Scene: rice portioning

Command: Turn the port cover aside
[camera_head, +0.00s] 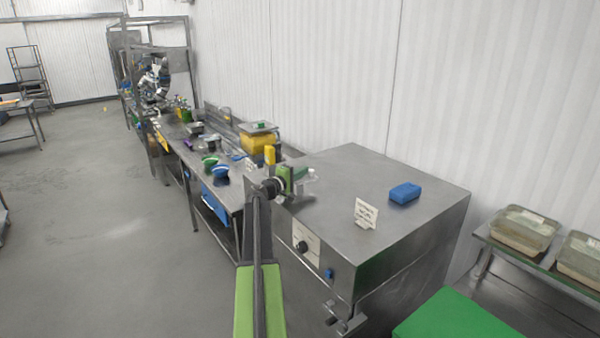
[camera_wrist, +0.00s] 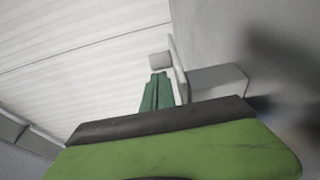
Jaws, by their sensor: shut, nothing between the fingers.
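My gripper (camera_head: 288,174) is at the left edge of the large steel box machine (camera_head: 400,175). In the wrist view its green fingers (camera_wrist: 157,90) are together, with nothing between them. Just beyond their tips a thin pale plate (camera_wrist: 178,68) shows nearly edge-on, with a stubby block (camera_wrist: 160,60) on its left face. It looks like the port cover, but I cannot be sure. A grey boxy part (camera_wrist: 218,80) is to its right. Whether the fingers touch the plate is unclear. In the head view my arm and gripper hide much of this spot.
A blue sponge (camera_head: 405,193) and a small white sign (camera_head: 366,213) stand on the machine. Its front has a black dial (camera_head: 302,247). A cluttered steel bench runs away behind it. Lidded tubs (camera_head: 523,230) are at the right. The floor at left is clear.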

